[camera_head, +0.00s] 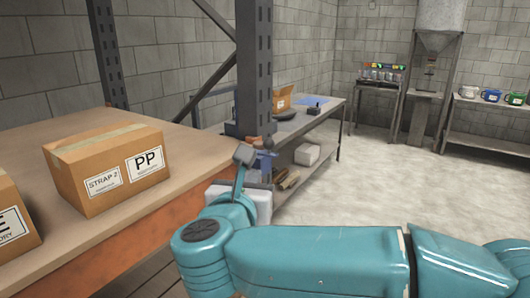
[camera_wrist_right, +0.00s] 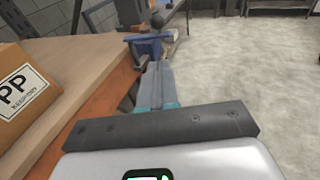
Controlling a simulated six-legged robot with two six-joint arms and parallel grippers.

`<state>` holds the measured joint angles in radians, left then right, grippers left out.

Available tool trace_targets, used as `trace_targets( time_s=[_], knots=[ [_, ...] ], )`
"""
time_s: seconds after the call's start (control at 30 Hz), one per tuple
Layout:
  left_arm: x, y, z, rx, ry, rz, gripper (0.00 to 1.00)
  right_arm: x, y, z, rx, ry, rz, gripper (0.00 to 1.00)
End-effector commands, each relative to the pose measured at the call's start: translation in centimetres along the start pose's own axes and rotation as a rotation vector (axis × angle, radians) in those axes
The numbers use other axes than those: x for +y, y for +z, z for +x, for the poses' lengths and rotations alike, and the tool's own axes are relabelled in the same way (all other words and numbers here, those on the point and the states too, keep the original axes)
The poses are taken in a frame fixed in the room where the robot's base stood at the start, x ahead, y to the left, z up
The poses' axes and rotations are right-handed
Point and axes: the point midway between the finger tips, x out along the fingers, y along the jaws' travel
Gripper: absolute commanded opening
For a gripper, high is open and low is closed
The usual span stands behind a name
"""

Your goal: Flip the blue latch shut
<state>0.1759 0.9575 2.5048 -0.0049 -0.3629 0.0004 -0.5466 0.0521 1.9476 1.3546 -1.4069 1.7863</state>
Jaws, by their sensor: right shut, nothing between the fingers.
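A small blue part (camera_head: 264,160), which looks like the blue latch, shows beside the foot of the dark post in the head view. It also shows in the right wrist view (camera_wrist_right: 149,46), just beyond my fingertips. It is too small to tell whether it is flipped open or shut. My right gripper (camera_head: 243,156) is shut and empty, in front of the blue part and a little to its left in the head view. In the right wrist view the closed fingers (camera_wrist_right: 156,72) point at it; I cannot tell whether they touch it. My left gripper is not in view.
A wooden shelf (camera_head: 190,150) with cardboard boxes (camera_head: 108,168) lies at the left. The dark upright post (camera_head: 254,70) stands close behind my right gripper. A grey workbench (camera_head: 310,121) stands beyond it. Open floor (camera_head: 380,180) lies to the right.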

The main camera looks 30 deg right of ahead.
Motion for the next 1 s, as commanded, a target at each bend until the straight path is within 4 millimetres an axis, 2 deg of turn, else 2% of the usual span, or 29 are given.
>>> trace_targets(
  time_s=[0.4, 0.6, 0.8, 1.0],
  knots=[
    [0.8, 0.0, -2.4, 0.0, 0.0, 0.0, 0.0, -0.1, 0.2, 8.5, 0.003, -0.005, -0.003, 0.0],
    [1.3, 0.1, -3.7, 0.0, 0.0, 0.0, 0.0, 0.0, 1.0, 11.6, 0.003, -0.001, -0.002, 0.0],
    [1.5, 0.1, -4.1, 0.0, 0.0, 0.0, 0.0, 0.1, 1.2, 13.0, 0.002, 0.002, -0.002, 0.0],
    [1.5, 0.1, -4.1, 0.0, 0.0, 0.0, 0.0, 0.1, 1.2, 13.1, 0.001, 0.003, -0.001, 0.0]
  ],
)
